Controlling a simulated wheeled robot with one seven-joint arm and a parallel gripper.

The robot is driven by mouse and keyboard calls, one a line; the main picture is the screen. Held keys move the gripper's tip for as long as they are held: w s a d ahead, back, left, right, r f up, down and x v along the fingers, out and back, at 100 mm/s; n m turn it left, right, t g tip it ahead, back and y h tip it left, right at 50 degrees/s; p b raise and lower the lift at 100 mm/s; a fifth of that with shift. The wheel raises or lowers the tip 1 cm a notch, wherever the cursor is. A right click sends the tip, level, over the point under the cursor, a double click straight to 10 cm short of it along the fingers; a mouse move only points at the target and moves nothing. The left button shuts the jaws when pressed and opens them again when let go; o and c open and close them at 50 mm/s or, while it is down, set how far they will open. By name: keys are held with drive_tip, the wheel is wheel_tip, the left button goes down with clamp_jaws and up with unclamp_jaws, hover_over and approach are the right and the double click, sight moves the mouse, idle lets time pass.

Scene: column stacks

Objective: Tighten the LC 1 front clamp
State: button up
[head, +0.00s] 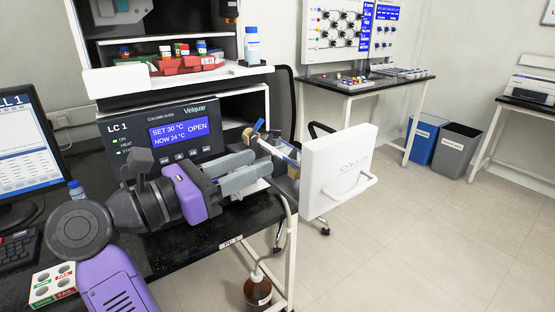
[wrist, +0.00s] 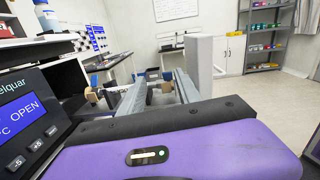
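The LC 1 unit (head: 165,135) stands on the dark bench; its screen reads SET 30 °C, NOW 24 °C, OPEN. Its white oven door (head: 335,170) is swung open to the right. By the opening are a tan block (head: 247,136) and blue lever-like parts (head: 257,126), which may belong to the clamps; I cannot tell which is the front clamp. My gripper (head: 264,164) points toward them, its two grey fingers apart. In the wrist view, tan parts (wrist: 167,87) show between and beyond the fingers, and another tan piece (wrist: 91,95) is left of them. Contact is unclear.
The open door stands close to the right of my fingers. A monitor (head: 28,160) and a PASS/FAIL block (head: 53,284) are at left. A red tray of vials (head: 185,64) sits above the unit.

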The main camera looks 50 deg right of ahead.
sight(288, 161)
drive_tip(key=shift+m+g+y, duration=0.3)
drive_tip(key=shift+m, duration=0.3)
drive_tip(key=shift+s+f+p+x, duration=0.15)
drive_tip(key=shift+f+x, duration=0.05)
drive_tip(key=shift+x, duration=1.1)
drive_tip(key=shift+s+f+p+x, duration=0.15)
drive_tip(key=shift+f+x, duration=0.05)
drive_tip(key=shift+x, duration=1.1)
drive_tip(key=shift+s+f+p+x, duration=0.15)
drive_tip(key=shift+f+x, duration=0.1)
drive_tip(key=shift+x, duration=1.1)
drive_tip(key=shift+a, duration=0.15)
clamp_jaws()
